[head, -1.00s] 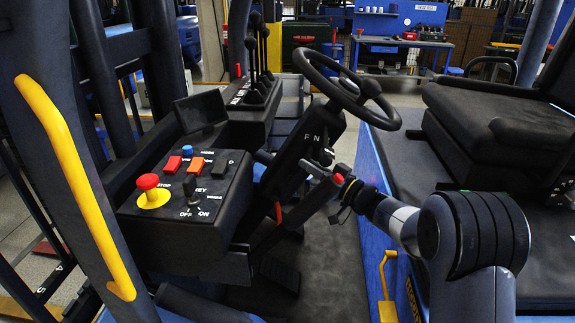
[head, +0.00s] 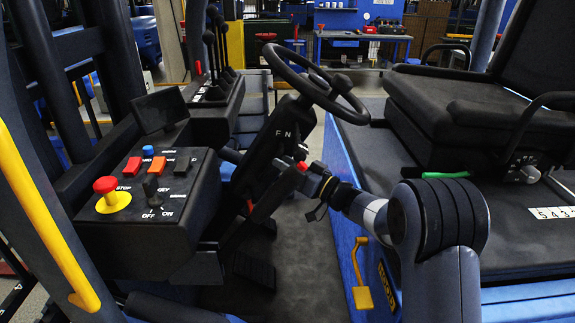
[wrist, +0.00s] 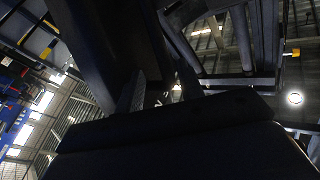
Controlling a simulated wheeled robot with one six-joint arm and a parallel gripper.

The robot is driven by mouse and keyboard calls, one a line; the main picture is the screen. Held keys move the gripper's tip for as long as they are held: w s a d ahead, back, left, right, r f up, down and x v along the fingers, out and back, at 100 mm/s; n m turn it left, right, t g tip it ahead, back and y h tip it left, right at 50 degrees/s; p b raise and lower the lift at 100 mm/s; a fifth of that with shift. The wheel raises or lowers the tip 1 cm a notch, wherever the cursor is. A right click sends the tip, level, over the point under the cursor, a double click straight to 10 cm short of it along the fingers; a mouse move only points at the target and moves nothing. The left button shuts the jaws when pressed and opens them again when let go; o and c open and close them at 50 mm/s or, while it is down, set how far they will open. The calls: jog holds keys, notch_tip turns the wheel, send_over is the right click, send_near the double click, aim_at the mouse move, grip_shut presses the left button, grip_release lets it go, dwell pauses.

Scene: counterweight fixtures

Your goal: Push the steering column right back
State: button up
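The black steering column (head: 266,150), marked F and N, leans up and right from the floor. It carries the black steering wheel (head: 315,84), which has a knob on its rim. My gripper (head: 306,176) is at the seat side of the column, below the wheel, next to a small red part (head: 301,166). I cannot tell whether that part belongs to the column or to my gripper, or whether they touch. The fingers are too small and dark to read.
A control box (head: 150,215) with a red stop button (head: 106,186) is at left, with black levers (head: 217,50) behind. The black seat (head: 450,105) is at right. A yellow handrail (head: 45,215) is at far left.

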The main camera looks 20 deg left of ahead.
jog(key=r, duration=1)
jog(key=shift+w+a+r, duration=0.1)
jog(key=shift+a+r, duration=0.1)
jog(key=shift+r, duration=0.1)
jog(key=shift+c, duration=0.3)
jog(key=shift+f+b, duration=0.4)
jog(key=shift+c, duration=0.6)
jog(key=f+b, duration=0.3)
jog(key=shift+d+f+b, duration=0.25)
jog(key=shift+d+b, duration=0.05)
jog(key=shift+d, duration=0.1)
jog(key=shift+c, duration=1)
jog(key=t+y+b, duration=0.1)
jog(key=b, duration=0.1)
send_near(261, 175)
notch_tip(261, 175, up, 4)
jog(key=p+x, duration=0.1)
jog(key=x, duration=0.9)
jog(key=shift+f+p, duration=0.15)
jog(key=shift+p, duration=0.15)
jog(key=shift+c, duration=0.5)
